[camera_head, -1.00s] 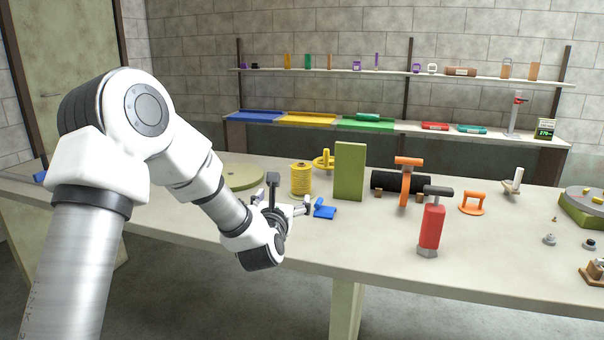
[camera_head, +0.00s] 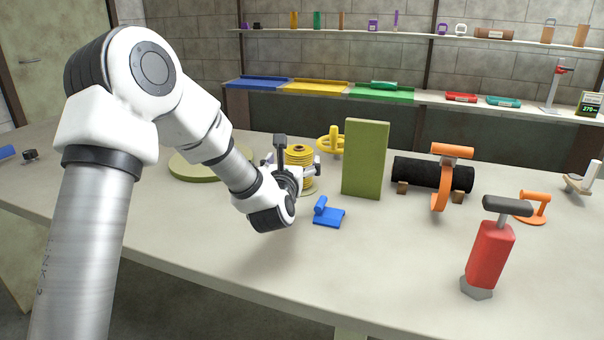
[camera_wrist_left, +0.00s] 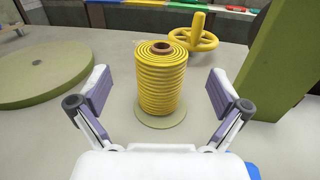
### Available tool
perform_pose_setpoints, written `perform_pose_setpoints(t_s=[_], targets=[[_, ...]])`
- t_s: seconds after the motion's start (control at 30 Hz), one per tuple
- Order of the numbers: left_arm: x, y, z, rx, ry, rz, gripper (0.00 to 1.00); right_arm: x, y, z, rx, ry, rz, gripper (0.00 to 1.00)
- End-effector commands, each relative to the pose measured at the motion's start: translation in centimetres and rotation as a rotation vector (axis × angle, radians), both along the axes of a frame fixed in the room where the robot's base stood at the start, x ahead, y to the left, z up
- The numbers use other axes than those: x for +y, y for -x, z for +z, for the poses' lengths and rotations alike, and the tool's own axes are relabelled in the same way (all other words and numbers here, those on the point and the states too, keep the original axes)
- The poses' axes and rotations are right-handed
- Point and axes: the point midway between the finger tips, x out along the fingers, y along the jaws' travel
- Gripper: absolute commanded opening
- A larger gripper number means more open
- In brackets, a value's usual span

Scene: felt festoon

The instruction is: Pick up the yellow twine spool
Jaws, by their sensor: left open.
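The yellow twine spool (camera_head: 300,156) stands upright on the table, partly hidden behind my left gripper in the head view. In the left wrist view the spool (camera_wrist_left: 162,80) shows whole, a coiled yellow cylinder with a brown core top on a round olive base. My left gripper (camera_head: 291,164) is open, its fingers spread to either side in front of the spool. In the left wrist view the gripper (camera_wrist_left: 160,98) has the spool centred between and just beyond its fingertips, apart from both. My right gripper is not in view.
A green upright block (camera_head: 365,160) stands right of the spool. A yellow wheel-shaped thing (camera_head: 332,143) is behind it, a flat olive disc (camera_wrist_left: 45,70) to its left. A blue piece (camera_head: 328,216) lies in front. A black roll (camera_head: 432,173) and red tool (camera_head: 488,255) are further right.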

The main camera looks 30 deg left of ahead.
Motion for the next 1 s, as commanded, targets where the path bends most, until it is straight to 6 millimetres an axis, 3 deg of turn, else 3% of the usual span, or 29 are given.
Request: perform_pose_setpoints(t_s=[0.03,0.07,0.27,0.77,1.0], targets=[[0.0,0.0,-1.8,0.000,0.000,0.000,1.00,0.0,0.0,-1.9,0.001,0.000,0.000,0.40],[0.0,0.0,-2.5,0.000,0.000,0.000,1.00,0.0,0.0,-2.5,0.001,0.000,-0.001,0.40],[0.0,0.0,-4.8,-0.001,0.000,0.000,1.00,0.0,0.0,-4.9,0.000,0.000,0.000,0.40],[2.6,-6.5,-5.0,-0.002,-0.001,0.000,1.00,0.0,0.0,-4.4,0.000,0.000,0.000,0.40],[2.8,-6.9,-5.1,0.000,0.000,-0.001,1.00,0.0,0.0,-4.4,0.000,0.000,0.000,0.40]])
